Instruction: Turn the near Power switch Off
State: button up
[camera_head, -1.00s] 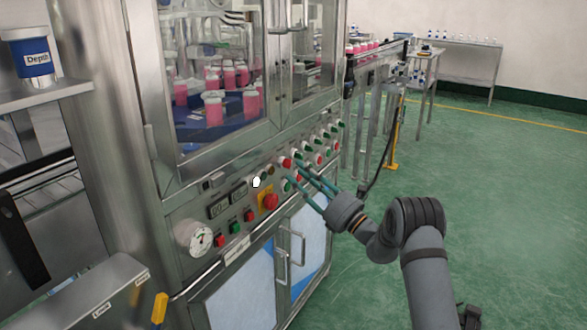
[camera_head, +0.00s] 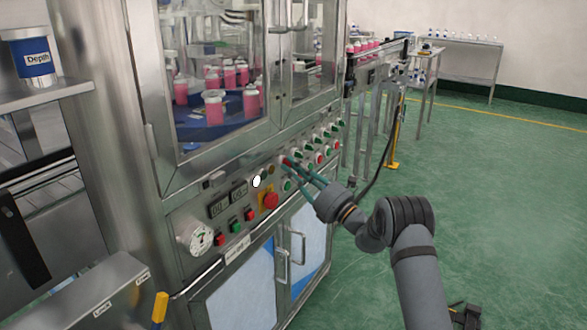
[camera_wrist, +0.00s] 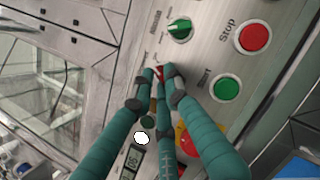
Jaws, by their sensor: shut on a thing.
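A red rotary switch, the near Power switch (camera_head: 285,160), sits on the steel control panel (camera_head: 213,195), at the near end of the upper switch row. My gripper (camera_head: 291,165) reaches it from the right with its green fingers. In the wrist view, the tips of my gripper (camera_wrist: 158,76) are closed around the red switch (camera_wrist: 161,70). Only a small red part shows between the fingers, so the angle of its handle is hard to tell. Its label is mostly hidden. A green rotary switch (camera_wrist: 180,28) with a white ring sits just beyond it.
A green Start button (camera_wrist: 226,89) and a red Stop button (camera_wrist: 253,38) lie beside the fingers. A red emergency button (camera_head: 270,201) on a yellow plate is below them. Glass doors (camera_head: 222,75) stand above the panel. Green floor (camera_head: 480,220) is open at right.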

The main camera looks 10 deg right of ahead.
grip_shut()
jog(key=shift+f+n+b, duration=0.15)
jog(key=shift+n+b, duration=0.15)
jog(key=shift+b, duration=0.1)
jog(key=shift+f+n+g+y+b, duration=0.25)
jog(key=shift+n+y+b, duration=0.45)
jog(key=shift+n+b, duration=0.45)
jog(key=n+g+y+b, duration=0.1)
jog(key=n+b, duration=0.1)
jog(key=n, duration=0.1)
jog(key=n+g+y+b, duration=0.1)
jog(key=n+b, duration=0.1)
jog(key=n, duration=0.1)
jog(key=shift+w+d+n+g+y, duration=0.15)
jog(key=shift+n+g+y, duration=0.1)
jog(key=shift+n+y, duration=0.15)
jog(key=shift+w+d+r+n+g+y, duration=0.1)
jog(key=shift+n+g+y, duration=0.55)
jog(key=shift+n, duration=1.2)
jog(key=shift+w+r+n+g+y, duration=0.1)
jog(key=shift+n+g+y, duration=0.15)
jog(key=shift+n+g, duration=1.15)
jog(key=shift+n+t+p, duration=0.25)
jog(key=shift+n+p, duration=0.05)
jog(key=shift+n, duration=0.5)
